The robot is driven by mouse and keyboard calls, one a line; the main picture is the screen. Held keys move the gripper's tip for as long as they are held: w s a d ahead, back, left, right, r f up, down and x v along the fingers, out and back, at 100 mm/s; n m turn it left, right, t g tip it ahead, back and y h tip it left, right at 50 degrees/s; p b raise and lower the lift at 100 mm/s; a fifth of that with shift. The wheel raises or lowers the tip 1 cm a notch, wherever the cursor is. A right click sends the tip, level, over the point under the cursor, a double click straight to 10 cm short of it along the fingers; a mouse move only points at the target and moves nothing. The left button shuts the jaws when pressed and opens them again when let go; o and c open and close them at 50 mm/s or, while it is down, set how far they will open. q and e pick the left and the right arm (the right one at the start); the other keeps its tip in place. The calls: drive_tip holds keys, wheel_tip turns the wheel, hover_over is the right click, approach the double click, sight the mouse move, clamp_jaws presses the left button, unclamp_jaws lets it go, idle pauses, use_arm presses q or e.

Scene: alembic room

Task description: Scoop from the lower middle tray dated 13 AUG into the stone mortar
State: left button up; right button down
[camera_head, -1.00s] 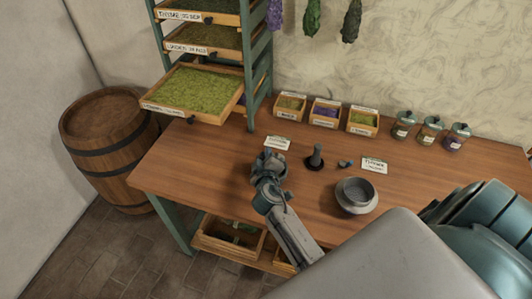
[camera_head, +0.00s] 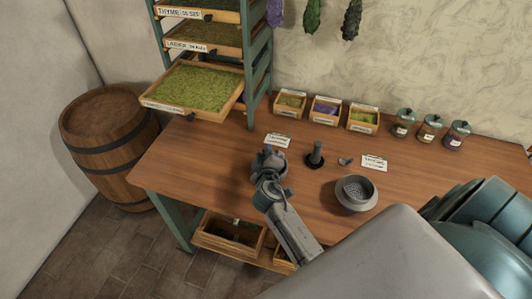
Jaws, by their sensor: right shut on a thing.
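The stone mortar (camera_head: 355,196) stands upright on the bench, a grey bowl right of my right gripper. My right gripper (camera_head: 268,160) is low over the bench, left of the mortar and apart from it. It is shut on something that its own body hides. A tray of green herb (camera_head: 196,91) is pulled out from the rack at the left. Two trays above it are labelled, one THYME (camera_head: 195,12) and one hard to read (camera_head: 197,46). I cannot read 13 AUG on any label. My left gripper is not in view.
A dark pestle-like piece (camera_head: 316,155), a small grey item (camera_head: 346,161) and label cards (camera_head: 277,140) (camera_head: 374,163) lie near the mortar. Several small boxes (camera_head: 325,121) and jars (camera_head: 430,127) line the back. A barrel (camera_head: 108,165) stands left. The bench front left is clear.

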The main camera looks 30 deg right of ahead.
wheel_tip(320, 180, up, 3)
drive_tip(key=m+t+b, duration=0.1)
drive_tip(key=m+b, duration=0.4)
drive_tip(key=b, duration=0.4)
drive_tip(key=m+t+b, duration=0.2)
drive_tip(key=m+b, duration=0.4)
drive_tip(key=b, duration=0.2)
drive_tip(key=shift+r+b, duration=0.15)
drive_tip(key=shift+b, duration=0.25)
